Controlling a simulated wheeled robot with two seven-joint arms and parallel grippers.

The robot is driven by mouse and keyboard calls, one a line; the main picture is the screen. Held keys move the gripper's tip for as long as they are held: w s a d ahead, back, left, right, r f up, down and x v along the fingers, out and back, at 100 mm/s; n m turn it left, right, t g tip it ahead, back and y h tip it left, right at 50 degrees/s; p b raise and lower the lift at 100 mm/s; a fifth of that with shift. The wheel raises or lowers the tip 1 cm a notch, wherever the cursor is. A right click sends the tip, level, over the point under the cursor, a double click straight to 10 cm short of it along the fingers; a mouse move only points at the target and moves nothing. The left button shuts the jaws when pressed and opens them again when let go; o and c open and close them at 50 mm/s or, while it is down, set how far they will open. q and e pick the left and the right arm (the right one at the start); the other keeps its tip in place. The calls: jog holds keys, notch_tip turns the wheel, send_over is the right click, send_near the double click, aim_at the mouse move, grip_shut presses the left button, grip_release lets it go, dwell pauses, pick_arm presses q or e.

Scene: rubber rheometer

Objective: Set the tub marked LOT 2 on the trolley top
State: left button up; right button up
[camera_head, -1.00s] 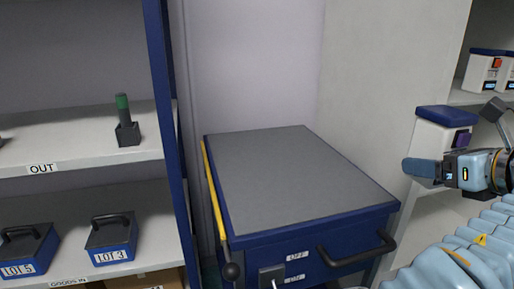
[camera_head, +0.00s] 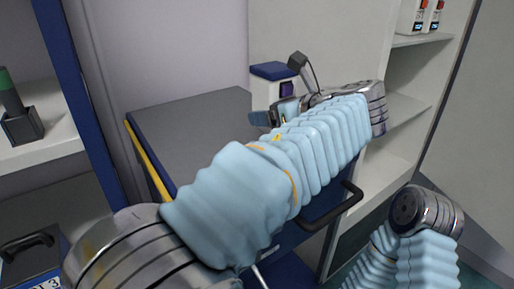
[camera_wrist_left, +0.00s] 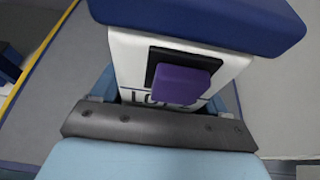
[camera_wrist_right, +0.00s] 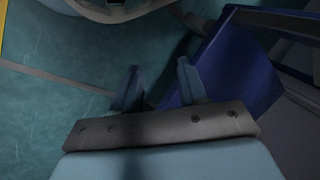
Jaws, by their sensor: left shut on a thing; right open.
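My left gripper (camera_wrist_left: 160,125) is shut on a white tub (camera_head: 271,88) with a blue lid and a purple block on its front. The left wrist view shows the tub (camera_wrist_left: 125,70) close up, with its label mostly hidden; only "LO" is readable. The tub appears over the back right part of the trolley's grey top (camera_head: 190,125); the left wrist view shows this grey surface (camera_wrist_left: 60,100) beyond it. Whether the tub touches the top cannot be told. My right gripper (camera_wrist_right: 158,88) is open and empty, low over the floor beside a blue frame part.
My left arm covers much of the trolley front; its black handle (camera_head: 335,208) shows. A shelf unit (camera_head: 400,125) stands right, with white devices (camera_head: 418,15) on top. Left shelves hold a green-topped black holder (camera_head: 20,120) and a blue tub with a black handle (camera_head: 30,262).

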pick_arm(q)
jog(key=a+f, duration=0.3)
jog(key=shift+w+f+b, duration=0.3)
jog(key=shift+w+b, duration=0.05)
jog(key=shift+b, duration=0.05)
notch_tip(320, 180, down, 3)
jog(key=shift+f+b, duration=0.15)
jog(key=shift+b, duration=0.2)
jog(key=o, duration=1.2)
jog(key=p+v, duration=0.1)
jog(key=v, duration=1.1)
